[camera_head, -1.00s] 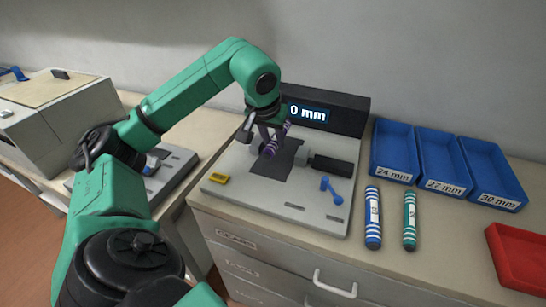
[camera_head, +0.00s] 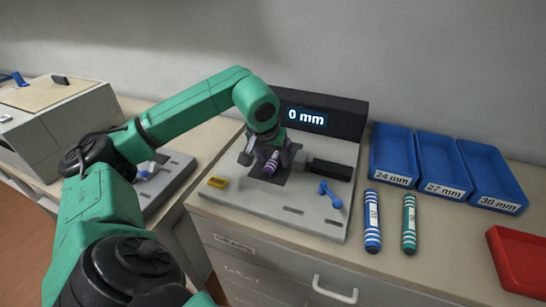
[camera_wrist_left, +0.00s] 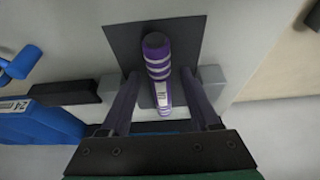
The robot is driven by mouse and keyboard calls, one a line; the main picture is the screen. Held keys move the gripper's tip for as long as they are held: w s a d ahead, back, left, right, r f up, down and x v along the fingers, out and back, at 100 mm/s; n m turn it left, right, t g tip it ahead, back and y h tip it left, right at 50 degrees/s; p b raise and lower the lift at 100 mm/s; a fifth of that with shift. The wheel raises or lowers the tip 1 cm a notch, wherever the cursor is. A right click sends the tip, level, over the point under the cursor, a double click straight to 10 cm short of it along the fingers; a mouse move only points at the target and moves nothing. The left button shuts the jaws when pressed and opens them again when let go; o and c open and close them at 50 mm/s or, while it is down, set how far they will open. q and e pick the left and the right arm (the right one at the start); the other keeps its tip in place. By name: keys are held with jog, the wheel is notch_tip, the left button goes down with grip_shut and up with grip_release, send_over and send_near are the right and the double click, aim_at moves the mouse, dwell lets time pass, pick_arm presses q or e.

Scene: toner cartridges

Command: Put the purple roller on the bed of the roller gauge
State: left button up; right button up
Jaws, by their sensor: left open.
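The purple roller (camera_head: 271,163) with white stripes lies on the dark bed plate of the roller gauge (camera_head: 228,172). In the left wrist view the purple roller (camera_wrist_left: 158,68) lies lengthwise over the dark plate (camera_wrist_left: 125,40), between the grey jaw blocks. My left gripper (camera_head: 263,157) is open and low over the bed. In the left wrist view its fingers (camera_wrist_left: 159,78) stand on either side of the roller, with gaps to it. The gauge display (camera_head: 306,118) reads 0 mm. My right gripper is not in view.
A blue roller (camera_head: 372,222) and a teal roller (camera_head: 409,224) stand or lie right of the gauge. Blue trays marked 24 mm (camera_head: 393,180), 27 mm (camera_head: 444,189) and 30 mm (camera_head: 498,205) are behind them. A red tray (camera_head: 515,262) is at the right edge. A blue lever (camera_head: 331,195) is on the gauge.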

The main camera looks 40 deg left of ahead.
pick_arm(q)
jog(key=p+v, duration=0.1)
jog(key=v, duration=1.1)
jog(key=shift+r, duration=0.1)
jog(key=shift+d, duration=0.1)
